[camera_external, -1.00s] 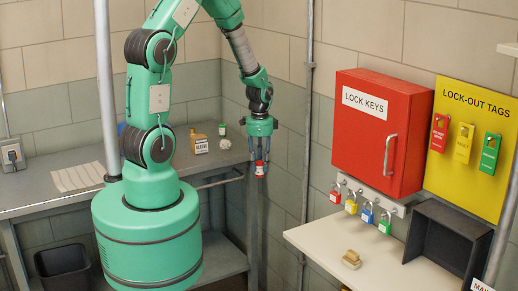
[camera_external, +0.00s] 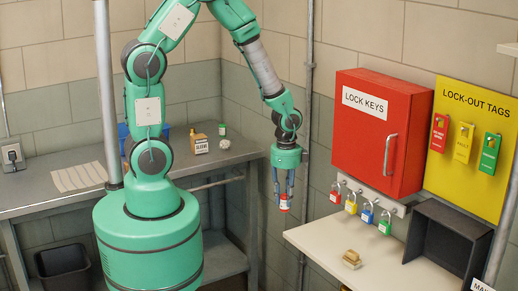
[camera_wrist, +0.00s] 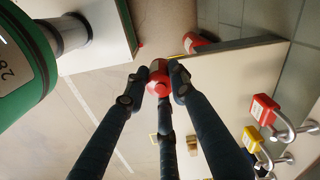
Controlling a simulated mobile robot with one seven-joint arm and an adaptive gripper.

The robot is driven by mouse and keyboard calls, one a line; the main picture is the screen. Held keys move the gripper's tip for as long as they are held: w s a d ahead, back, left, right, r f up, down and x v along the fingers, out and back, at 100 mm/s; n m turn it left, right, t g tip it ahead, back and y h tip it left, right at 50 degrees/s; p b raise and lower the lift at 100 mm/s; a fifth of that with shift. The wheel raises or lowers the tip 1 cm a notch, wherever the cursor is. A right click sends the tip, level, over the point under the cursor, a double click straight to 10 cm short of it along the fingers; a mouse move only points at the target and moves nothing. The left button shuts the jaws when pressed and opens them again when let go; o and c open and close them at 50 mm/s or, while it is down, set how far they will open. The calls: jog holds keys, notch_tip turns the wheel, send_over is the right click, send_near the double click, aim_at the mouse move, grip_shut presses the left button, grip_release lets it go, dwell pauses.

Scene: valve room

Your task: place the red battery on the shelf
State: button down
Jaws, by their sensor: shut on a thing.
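The red battery (camera_external: 284,204), red with a pale band, hangs upright between the fingertips of my gripper (camera_external: 284,190). My gripper is shut on it. In the wrist view the battery's red end (camera_wrist: 158,72) shows between the dark fingers. A pale shelf (camera_external: 318,238) juts from the wall at lower right, under a red cabinet. The shelf also shows in the wrist view (camera_wrist: 232,85).
Several coloured padlocks (camera_external: 367,213) hang above the shelf's back edge. A small tan object (camera_external: 351,259) and a black open box (camera_external: 438,240) stand on the shelf. The red cabinet (camera_external: 375,130) is above. A grey bench (camera_external: 100,180) is at left. The shelf's left part is clear.

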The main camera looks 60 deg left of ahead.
jog(key=s+d+f+m+b, duration=0.1)
jog(key=s+d+f+m, duration=0.1)
jog(key=s+d, duration=0.6)
jog(key=shift+s+d+m+b, duration=0.35)
jog(key=shift+d+m, duration=0.35)
jog(key=shift+d, duration=1.1)
jog(key=shift+w, duration=0.15)
jog(key=b, duration=0.3)
send_over(330, 248)
jog(key=shift+w+a+f, duration=0.1)
jog(key=shift+w+f, duration=0.05)
jog(key=shift+f, duration=0.55)
jog(key=shift+f+b, duration=0.55)
jog(key=shift+f, duration=1.2)
jog(key=shift+f, duration=0.1)
jog(key=c, duration=1.4)
grip_release()
jog(key=shift+c, duration=0.2)
